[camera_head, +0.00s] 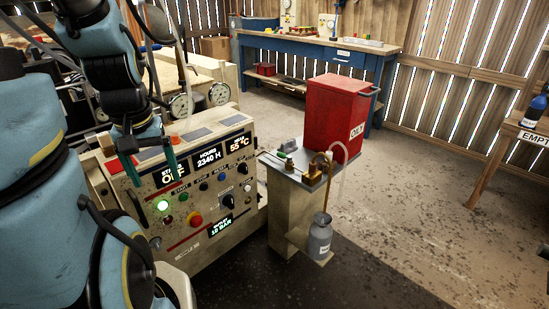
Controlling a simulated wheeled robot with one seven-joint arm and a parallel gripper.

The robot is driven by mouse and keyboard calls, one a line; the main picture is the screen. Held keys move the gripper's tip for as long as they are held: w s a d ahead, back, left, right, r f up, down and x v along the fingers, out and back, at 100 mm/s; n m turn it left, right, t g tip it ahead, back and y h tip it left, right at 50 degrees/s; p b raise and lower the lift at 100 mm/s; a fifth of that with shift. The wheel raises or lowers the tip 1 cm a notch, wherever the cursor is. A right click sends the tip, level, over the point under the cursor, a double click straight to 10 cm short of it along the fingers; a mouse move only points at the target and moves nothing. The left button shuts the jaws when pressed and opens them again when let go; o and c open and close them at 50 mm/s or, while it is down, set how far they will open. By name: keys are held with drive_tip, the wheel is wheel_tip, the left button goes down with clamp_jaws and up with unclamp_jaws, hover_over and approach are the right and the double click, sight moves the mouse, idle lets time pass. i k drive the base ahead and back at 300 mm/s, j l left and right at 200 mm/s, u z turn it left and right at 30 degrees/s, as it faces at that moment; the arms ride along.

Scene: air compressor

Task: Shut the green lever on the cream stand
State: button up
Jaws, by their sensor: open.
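The cream control panel (215,198) with buttons and displays lies between my gripper and the stand. A grey canister (320,238) sits on the stand's low shelf, with a pale hose above. A red bin (335,108) stands behind. The floor to the right is clear.

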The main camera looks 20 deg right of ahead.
sight(280, 154)
drive_tip(key=l+z, duration=0.2)
drive_tip(key=z, duration=0.25)
drive_tip(key=i+l+z, duration=0.1)
drive_tip(key=z, duration=0.35)
drive_tip(key=i+l+z, duration=0.1)
drive_tip(key=z, duration=0.35)
drive_tip(key=i+u, duration=0.15)
drive_tip(key=u, duration=0.3)
drive_tip(key=i+l+u, duration=0.15)
drive_tip(key=u, duration=0.3)
drive_tip(key=i+l+u, duration=0.1)
drive_tip(key=u, duration=0.3)
